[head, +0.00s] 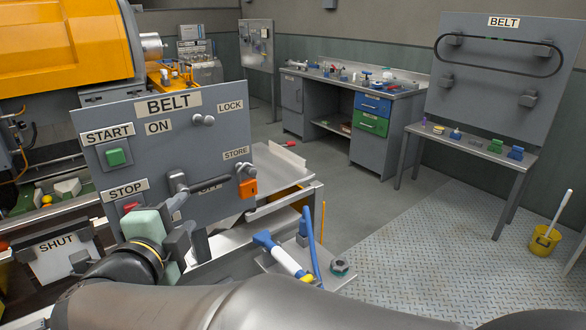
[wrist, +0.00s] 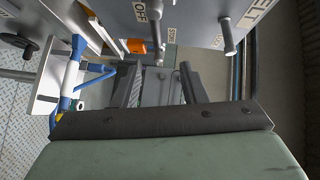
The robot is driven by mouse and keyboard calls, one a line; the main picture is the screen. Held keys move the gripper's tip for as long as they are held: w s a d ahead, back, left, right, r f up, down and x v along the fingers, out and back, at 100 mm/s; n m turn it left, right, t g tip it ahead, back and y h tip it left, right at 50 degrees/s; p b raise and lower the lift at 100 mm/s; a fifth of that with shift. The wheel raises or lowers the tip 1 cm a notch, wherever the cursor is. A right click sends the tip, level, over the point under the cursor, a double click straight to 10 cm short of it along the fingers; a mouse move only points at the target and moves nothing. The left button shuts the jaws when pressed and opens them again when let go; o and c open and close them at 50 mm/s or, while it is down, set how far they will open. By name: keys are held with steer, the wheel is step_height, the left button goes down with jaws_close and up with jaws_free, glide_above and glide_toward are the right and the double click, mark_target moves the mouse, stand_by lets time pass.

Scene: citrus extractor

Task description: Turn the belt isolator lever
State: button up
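The belt isolator lever (head: 205,184) is a dark grey bar on the grey BELT panel (head: 185,150). In the head view it lies roughly level, reaching right from its hub and partly covering the OFF label. My gripper (head: 184,212) is just below and in front of the lever's hub, in front of the panel's lower part. In the wrist view my gripper (wrist: 158,75) is open, its two dark fingers spread, with nothing held. A grey rod end (wrist: 158,60), apparently the lever's, shows between and beyond the fingertips; whether they touch is unclear.
An orange padlock (head: 247,188) hangs by the STORE peg, near the lever's right end. A LOCK peg (head: 203,120) juts out above. The green START button (head: 116,157) and red STOP button (head: 131,207) sit left.

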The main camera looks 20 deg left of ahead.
mark_target(216, 183)
steer(key=shift+m+h, duration=0.3)
steer(key=p+x, duration=0.2)
steer(key=x, duration=1.4)
steer(key=shift+w+f, duration=0.2)
steer(key=shift+w, duration=0.05)
jaws_close()
